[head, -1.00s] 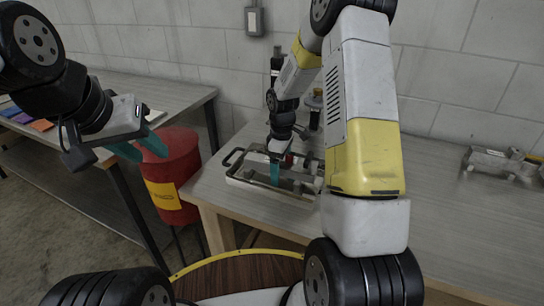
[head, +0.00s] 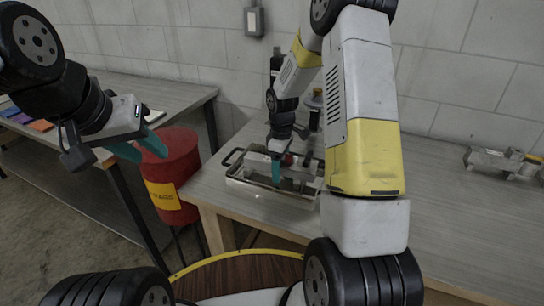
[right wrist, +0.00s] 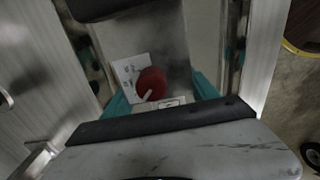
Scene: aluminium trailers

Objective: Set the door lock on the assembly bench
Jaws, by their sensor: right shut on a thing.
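A light metal tray (head: 240,184) with raised handles stands on the bench at its left end. My right gripper (head: 276,172) points down into the tray. In the right wrist view its two teal fingers (right wrist: 160,98) stand either side of a part with a round red knob (right wrist: 151,84), shut on it. I take this part for the door lock; its body is mostly hidden by the gripper. A bit of red (head: 291,160) shows beside the fingers in the head view. My left gripper (head: 139,148) is open and empty, in the air left of the red bin.
A metal fixture (head: 500,162) stands at the right of the bench (head: 455,215). A red bin (head: 178,160) fills the gap to the left table (head: 185,98). The bench middle is clear.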

